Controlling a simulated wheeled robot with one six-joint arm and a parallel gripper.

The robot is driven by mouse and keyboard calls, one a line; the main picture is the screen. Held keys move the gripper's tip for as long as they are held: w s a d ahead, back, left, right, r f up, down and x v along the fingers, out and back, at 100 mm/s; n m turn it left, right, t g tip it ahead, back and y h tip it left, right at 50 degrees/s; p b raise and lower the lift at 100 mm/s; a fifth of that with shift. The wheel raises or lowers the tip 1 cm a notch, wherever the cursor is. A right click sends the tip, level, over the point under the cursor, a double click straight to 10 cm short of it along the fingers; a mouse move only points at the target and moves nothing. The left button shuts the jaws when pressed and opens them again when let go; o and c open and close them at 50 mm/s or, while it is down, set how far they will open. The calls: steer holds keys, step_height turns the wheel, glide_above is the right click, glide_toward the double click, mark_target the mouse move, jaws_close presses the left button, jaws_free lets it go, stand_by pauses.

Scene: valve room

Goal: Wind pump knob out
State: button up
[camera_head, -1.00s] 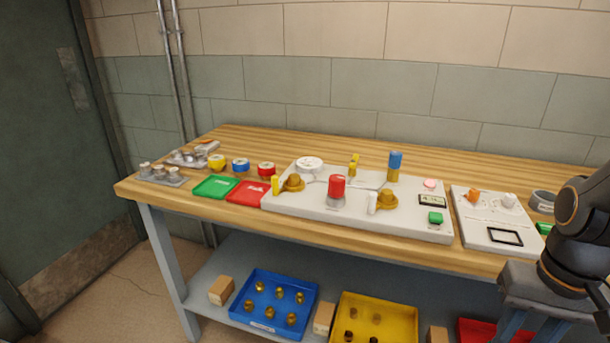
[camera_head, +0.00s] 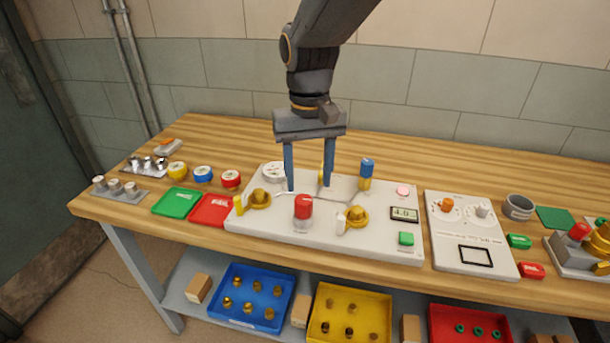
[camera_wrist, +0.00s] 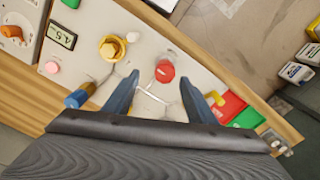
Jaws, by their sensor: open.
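A white valve panel (camera_head: 280,230) lies on the wooden bench. A red knob (camera_head: 303,207) stands upright near its front middle, a brass valve with a yellow lever (camera_head: 260,198) is to its left, and a brass valve with a white lever (camera_head: 356,217) to its right. A blue-topped knob (camera_head: 366,170) stands at the back. I cannot tell which is the pump knob. My gripper (camera_head: 309,188) points down over the panel, open and empty, behind the red knob. In the wrist view the red knob (camera_wrist: 165,71) shows just beyond and between the fingertips (camera_wrist: 160,82).
A second white panel (camera_head: 470,235) lies to the right, with a grey cup (camera_head: 518,207) beyond it. Green (camera_head: 176,202) and red (camera_head: 211,210) trays lie left of the valve panel. Blue and yellow bins stand on the lower shelf. The bench's back strip looks clear.

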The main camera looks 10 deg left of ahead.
mark_target(303, 198)
steer(key=shift+w+a+r, duration=0.15)
steer(key=shift+a+r, duration=0.05)
steer(key=shift+a, duration=0.35)
steer(key=shift+w+f, duration=0.1)
steer(key=shift+f, duration=0.2)
steer(key=shift+f+p, duration=0.95)
steer(key=shift+f, duration=2.55)
steer(key=c, duration=1)
steer(key=shift+c, duration=0.2)
